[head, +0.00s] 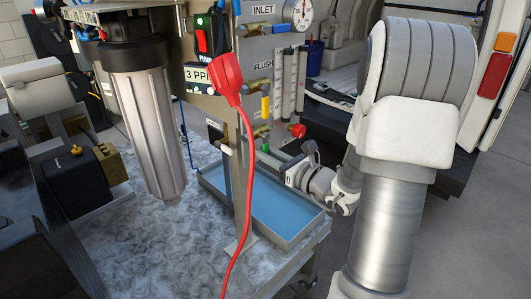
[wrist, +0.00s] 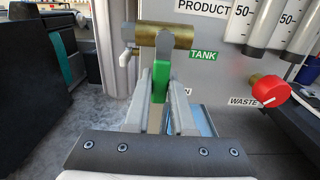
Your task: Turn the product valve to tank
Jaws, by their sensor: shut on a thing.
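The product valve is a brass body (wrist: 170,37) with a green lever handle (wrist: 161,80), under the PRODUCT label in the wrist view. The handle extends from the brass toward the wrist camera. A green TANK label (wrist: 203,55) is on the panel to the right of the valve; another label below it is partly hidden, showing only its last letter. My gripper (wrist: 160,93) is shut on the green handle, one finger on each side. In the head view my gripper (head: 283,165) is at the panel's lower right, and the handle is small and hard to make out.
A red WASTE knob (wrist: 271,91) is close on the right, below clear flow tubes (wrist: 247,20). In the head view, a blue-lined tray (head: 285,210) lies below my gripper. A red plug and cable (head: 228,80) hang in front of the panel. A large filter housing (head: 148,120) stands left.

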